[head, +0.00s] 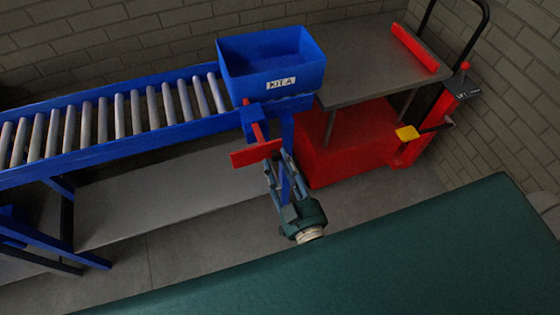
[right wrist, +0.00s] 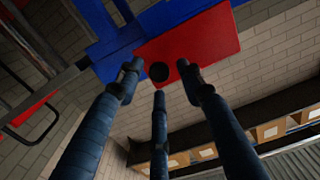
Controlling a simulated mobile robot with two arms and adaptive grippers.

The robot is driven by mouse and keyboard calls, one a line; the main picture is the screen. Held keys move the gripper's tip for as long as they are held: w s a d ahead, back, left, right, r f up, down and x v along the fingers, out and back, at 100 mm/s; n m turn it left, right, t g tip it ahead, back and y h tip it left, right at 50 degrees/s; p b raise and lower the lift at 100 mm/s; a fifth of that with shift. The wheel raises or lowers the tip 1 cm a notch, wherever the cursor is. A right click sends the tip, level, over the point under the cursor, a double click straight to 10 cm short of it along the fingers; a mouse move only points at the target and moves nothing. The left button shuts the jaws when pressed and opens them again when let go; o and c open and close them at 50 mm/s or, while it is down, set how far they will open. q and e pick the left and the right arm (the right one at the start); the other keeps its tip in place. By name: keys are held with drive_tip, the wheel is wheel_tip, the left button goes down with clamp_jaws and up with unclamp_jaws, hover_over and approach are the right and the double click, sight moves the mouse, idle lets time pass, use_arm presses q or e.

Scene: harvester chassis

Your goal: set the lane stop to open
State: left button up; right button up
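The lane stop shows in the head view as a red plate (head: 255,153) on a red bar (head: 257,131), at the right end of the blue roller lane. The bar passes a blue block (head: 255,118) below the bin. My right gripper (head: 277,165) is just below and right of the plate, its fingers pointing up toward it. The three fingers of the gripper (right wrist: 160,82) are spread and empty; contact cannot be told. My left gripper is out of view.
A blue bin (head: 272,68) labelled KIT A stands at the lane's right end. The roller conveyor (head: 120,115) runs left and its visible rollers are bare. A red lift cart with a grey top (head: 370,65) stands right of the bin. A blue post is close behind my right gripper.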

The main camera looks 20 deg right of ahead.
drive_tip(key=shift+w, duration=0.25)
clamp_jaws()
drive_tip(key=shift+s+r+p, duration=0.1)
drive_tip(key=shift+s+p, duration=0.55)
drive_tip(key=shift+s, duration=0.85)
unclamp_jaws()
drive_tip(key=s, duration=1.2)
drive_tip(key=shift+d, duration=0.2)
